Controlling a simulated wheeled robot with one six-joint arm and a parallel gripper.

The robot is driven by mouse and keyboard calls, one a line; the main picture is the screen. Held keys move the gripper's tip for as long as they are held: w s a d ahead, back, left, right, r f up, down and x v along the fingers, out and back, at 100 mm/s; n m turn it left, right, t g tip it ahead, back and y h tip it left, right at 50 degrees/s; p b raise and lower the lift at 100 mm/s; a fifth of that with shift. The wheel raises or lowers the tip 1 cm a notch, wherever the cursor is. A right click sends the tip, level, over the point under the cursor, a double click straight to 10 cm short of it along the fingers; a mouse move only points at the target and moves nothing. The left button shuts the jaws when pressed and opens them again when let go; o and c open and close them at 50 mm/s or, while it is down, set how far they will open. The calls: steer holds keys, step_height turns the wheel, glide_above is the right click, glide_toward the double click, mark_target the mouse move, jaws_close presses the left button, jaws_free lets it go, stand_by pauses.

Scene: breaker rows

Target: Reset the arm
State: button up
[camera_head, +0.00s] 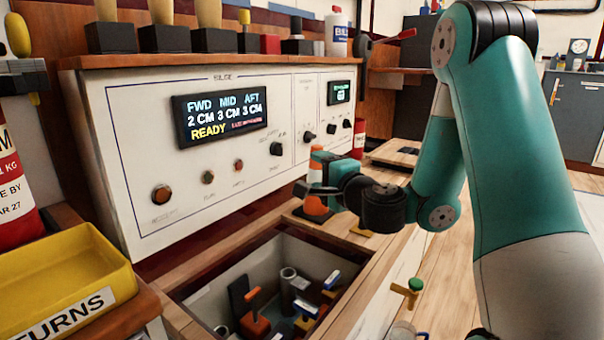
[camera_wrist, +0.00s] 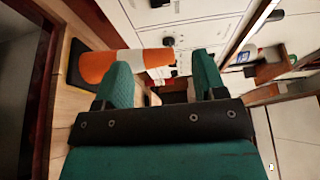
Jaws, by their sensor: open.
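My arm (camera_head: 515,150) is teal, black and grey and reaches in from the right in the head view. It folds down so that its wrist lies low in front of the white control panel (camera_head: 120,130). My gripper (camera_head: 315,190) points left towards the panel, and its fingers partly overlap an orange and white cone (camera_head: 316,207) in that view. In the wrist view my gripper (camera_wrist: 165,85) shows two teal fingers spread apart with nothing between them. The cone (camera_wrist: 100,68) appears on its side there, beside and beyond the left finger; I cannot tell whether they touch.
An open bin (camera_head: 225,272) with several tools lies below the panel. A yellow tray (camera_head: 60,285) is at the left. Several handled tools and a white bottle (camera_head: 337,35) line the panel top.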

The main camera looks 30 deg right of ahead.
steer(key=s+a+r+n+g+y+p, duration=0.2)
steer(key=s+a+n+g+y, duration=0.15)
steer(key=a+n, duration=0.35)
steer(key=s+a+r+n+g+y+p, duration=0.3)
steer(key=a+n+y, duration=0.15)
steer(key=a, duration=0.35)
steer(key=s+a+r+n+g+y+p, duration=0.2)
steer(key=s+a+n+g+y, duration=0.15)
steer(key=a+n, duration=0.35)
steer(key=s+r+n+g+h+p, duration=0.3)
steer(key=s+n+g+h+p, duration=0.4)
steer(key=s, duration=1)
step_height(320, 180, up, 37)
steer(key=g+p, duration=0.1)
steer(key=p, duration=3.5)
steer(key=shift+d+r, duration=0.15)
steer(key=shift+d, duration=0.15)
steer(key=shift+w+m, duration=0.1)
steer(key=shift+m, duration=0.15)
